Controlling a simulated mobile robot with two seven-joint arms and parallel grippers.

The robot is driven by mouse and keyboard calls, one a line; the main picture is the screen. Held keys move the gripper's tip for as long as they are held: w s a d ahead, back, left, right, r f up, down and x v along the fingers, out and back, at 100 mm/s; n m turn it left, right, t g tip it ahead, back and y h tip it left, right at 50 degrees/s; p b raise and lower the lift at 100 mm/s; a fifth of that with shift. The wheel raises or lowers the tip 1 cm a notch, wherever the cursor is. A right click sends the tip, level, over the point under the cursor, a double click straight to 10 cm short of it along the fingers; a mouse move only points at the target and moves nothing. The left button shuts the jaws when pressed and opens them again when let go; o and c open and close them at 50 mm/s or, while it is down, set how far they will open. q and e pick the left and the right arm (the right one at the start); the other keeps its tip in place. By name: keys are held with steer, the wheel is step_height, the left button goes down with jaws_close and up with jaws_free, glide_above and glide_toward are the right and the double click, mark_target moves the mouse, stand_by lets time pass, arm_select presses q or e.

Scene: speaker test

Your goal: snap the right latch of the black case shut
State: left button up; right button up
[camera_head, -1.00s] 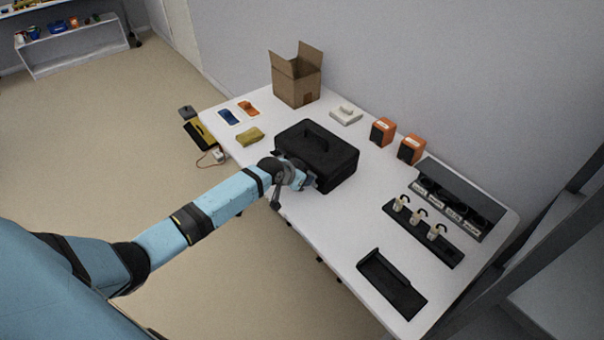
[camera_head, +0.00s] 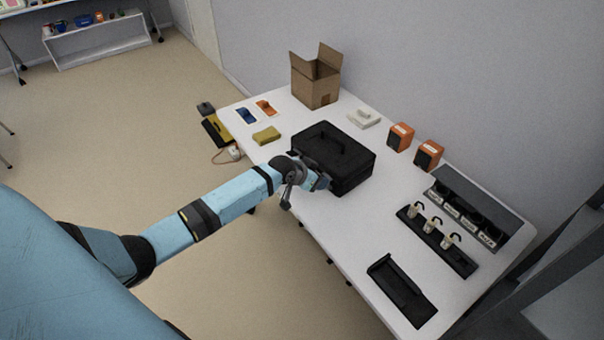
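The black case (camera_head: 350,150) stands closed on the white table, its handle on top of the lid. My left arm comes in from the left, and its gripper (camera_head: 321,184) is at the near front side of the case, close to or touching it. My wrist covers part of that front. The latches cannot be made out, and the fingers are too small and dark to tell open from shut. My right gripper is out of view.
On the white table (camera_head: 325,222), an open cardboard box (camera_head: 314,85) stands behind the case. Two orange boxes (camera_head: 400,137) and a black rack with small pale items (camera_head: 436,238) are to the right. A black tray (camera_head: 402,290) lies at the near end.

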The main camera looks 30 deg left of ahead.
arm_select(q)
steer(key=v, duration=1.2)
steer(key=shift+f, duration=0.1)
steer(key=shift+d, duration=0.1)
